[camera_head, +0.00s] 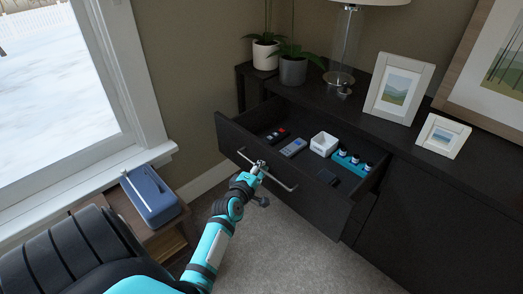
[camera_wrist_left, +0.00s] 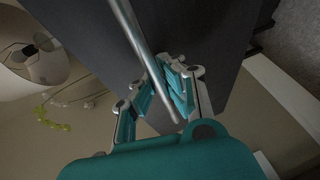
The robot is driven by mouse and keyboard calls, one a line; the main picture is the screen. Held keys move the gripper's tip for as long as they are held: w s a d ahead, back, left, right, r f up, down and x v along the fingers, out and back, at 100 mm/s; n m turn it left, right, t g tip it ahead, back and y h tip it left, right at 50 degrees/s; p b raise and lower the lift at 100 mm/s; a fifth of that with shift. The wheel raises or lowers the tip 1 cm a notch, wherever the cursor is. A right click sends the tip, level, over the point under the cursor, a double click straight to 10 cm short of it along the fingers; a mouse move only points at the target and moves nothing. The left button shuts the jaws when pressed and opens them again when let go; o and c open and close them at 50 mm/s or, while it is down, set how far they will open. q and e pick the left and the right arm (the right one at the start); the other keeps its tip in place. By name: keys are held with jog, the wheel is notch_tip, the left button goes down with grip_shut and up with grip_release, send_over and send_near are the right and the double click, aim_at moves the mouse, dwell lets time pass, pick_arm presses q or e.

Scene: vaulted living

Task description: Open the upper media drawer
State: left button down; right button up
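The upper media drawer (camera_head: 290,187) stands pulled out from the dark media cabinet (camera_head: 440,185), with its inside showing. Its silver bar handle (camera_head: 283,182) runs along the front panel. My left gripper (camera_head: 258,167) is at the left part of this handle. In the left wrist view the handle bar (camera_wrist_left: 140,45) passes between the fingers of my left gripper (camera_wrist_left: 168,90), which look closed on it. The dark drawer front (camera_wrist_left: 200,40) lies just beyond the fingers. My right gripper is in neither view.
The drawer holds a grey remote (camera_head: 293,147), a white box (camera_head: 324,144), a blue holder (camera_head: 350,163) and other small things. Plants, a lamp and frames (camera_head: 398,88) stand on top. A side table (camera_head: 165,240) with a blue box (camera_head: 150,196) is at left. Carpet below is clear.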

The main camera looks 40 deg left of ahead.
pick_arm(q)
jog(key=c, duration=1.7)
grip_release()
jog(key=shift+o, duration=0.2)
jog(key=v, duration=1.2)
jog(key=shift+d, duration=0.1)
